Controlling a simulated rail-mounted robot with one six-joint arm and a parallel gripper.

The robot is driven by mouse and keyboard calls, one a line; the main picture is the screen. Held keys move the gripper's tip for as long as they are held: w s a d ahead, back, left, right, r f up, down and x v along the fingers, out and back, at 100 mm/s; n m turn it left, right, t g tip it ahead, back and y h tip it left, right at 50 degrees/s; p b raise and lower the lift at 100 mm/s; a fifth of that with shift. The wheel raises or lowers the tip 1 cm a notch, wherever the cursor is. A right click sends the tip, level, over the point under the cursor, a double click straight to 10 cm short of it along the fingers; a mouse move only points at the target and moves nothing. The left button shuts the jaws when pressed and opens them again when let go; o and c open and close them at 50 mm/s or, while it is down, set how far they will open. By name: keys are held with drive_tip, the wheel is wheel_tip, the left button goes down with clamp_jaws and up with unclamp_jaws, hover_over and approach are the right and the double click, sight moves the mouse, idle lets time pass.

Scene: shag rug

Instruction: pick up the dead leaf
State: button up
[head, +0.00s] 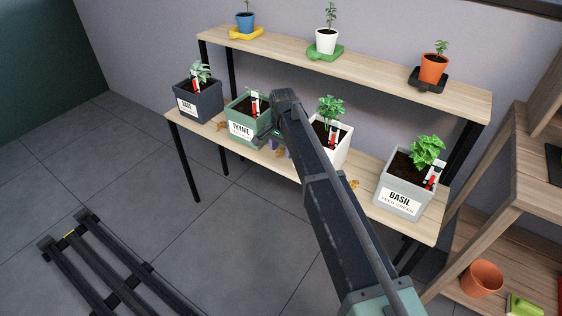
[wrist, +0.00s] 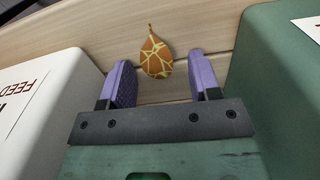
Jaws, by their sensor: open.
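A dead leaf (wrist: 156,55), orange-brown with pale yellow veins, lies on the wooden shelf board in the wrist view. My gripper (wrist: 159,62) is open, with its two purple fingers apart. The leaf shows between and just beyond the fingertips, and neither finger visibly touches it. In the head view my gripper (head: 281,149) is low between the green thyme planter and the white planter, mostly hidden by my arm. Other small brown leaves lie on the board left of the thyme planter (head: 222,126) and left of the basil planter (head: 354,184).
The green planter (wrist: 280,80) stands close on the right of my gripper and the white planter (wrist: 45,105) on its left, leaving a narrow gap. A grey basil planter (head: 404,190) and a dark planter (head: 198,102) stand farther along. Small pots line the upper shelf (head: 375,75).

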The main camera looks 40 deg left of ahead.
sight(283, 149)
drive_tip(key=shift+r, duration=0.15)
drive_tip(key=shift+c, duration=0.2)
drive_tip(key=c, duration=1)
wheel_tip(283, 149, up, 20)
drive_tip(key=p, duration=2)
drive_tip(key=shift+r+p, duration=0.15)
drive_tip(key=shift+p, duration=0.15)
